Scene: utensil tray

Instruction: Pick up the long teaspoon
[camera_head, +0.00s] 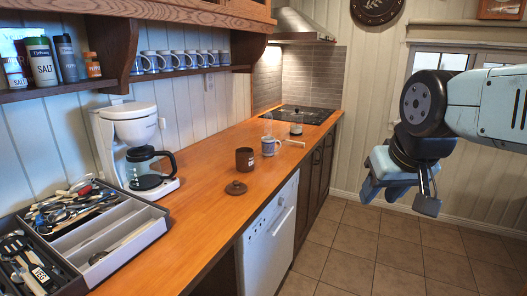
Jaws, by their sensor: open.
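The grey utensil tray (160,212) stands at the left end of the wooden counter. A long metal spoon (98,257) lies alone in its front right compartment, bowl towards the lower left and handle towards the upper right. I cannot tell for certain that it is the long teaspoon. More cutlery (68,207) lies heaped in the back compartment and overlaps there. My gripper (400,198) hangs open and empty at the right, over the tiled floor, far from the tray.
A white coffee maker (130,125) with a glass jug stands behind the tray. A dark utensil compartment (28,262) is at the lower left. A brown lid (236,187), a brown canister (245,159) and a mug (270,146) stand along the counter. The counter's front middle is clear.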

